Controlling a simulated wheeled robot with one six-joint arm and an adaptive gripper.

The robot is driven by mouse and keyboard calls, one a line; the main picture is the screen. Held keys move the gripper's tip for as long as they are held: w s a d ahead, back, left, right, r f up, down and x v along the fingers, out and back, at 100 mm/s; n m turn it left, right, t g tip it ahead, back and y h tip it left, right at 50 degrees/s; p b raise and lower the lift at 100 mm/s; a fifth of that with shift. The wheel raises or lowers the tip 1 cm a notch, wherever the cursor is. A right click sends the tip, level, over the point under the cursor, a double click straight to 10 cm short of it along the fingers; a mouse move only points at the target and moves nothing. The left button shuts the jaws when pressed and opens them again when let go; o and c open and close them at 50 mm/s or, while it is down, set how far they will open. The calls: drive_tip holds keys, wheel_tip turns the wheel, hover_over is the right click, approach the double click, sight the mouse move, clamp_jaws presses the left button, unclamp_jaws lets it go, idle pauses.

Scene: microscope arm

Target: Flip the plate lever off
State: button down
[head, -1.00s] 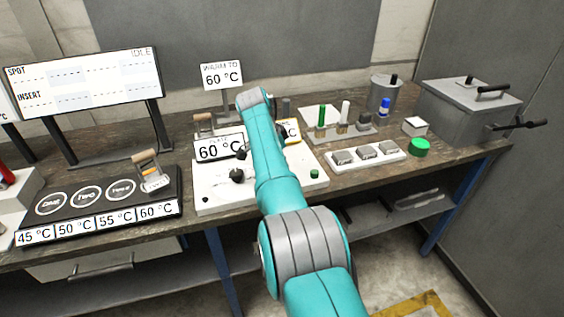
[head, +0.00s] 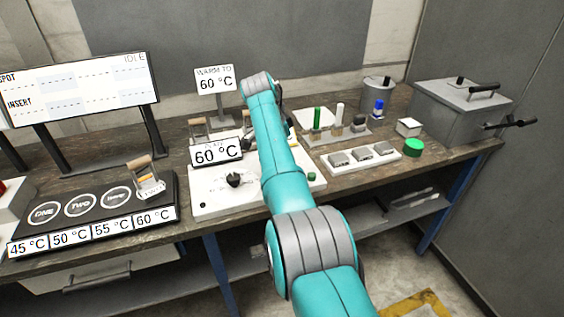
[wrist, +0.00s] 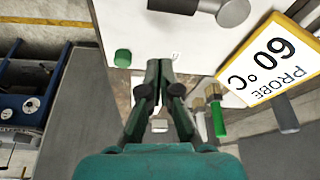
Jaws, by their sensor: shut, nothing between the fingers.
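The white hot-plate unit (head: 215,202) stands on the bench, with a PLATE 60 °C sign (head: 217,151) and a black knob (head: 233,180). In the wrist view, a dark pivot with a grey cylindrical end (wrist: 233,12), apparently the plate lever, is at the top edge, partly cut off. My gripper (wrist: 159,66) is shut and empty, its fingertips over the unit's edge near a green button (wrist: 122,57). The lever part is apart from the fingertips. In the head view my arm hides the gripper and much of the unit's right side.
A rack with green and white markers (head: 340,134), a white tray of grey blocks (head: 361,157) and a metal box (head: 462,115) are to the right. A black temperature panel (head: 90,212) is left.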

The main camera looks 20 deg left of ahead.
drive_tip(key=v, duration=0.6)
drive_tip(key=shift+w, duration=0.25)
drive_tip(key=shift+s, duration=0.1)
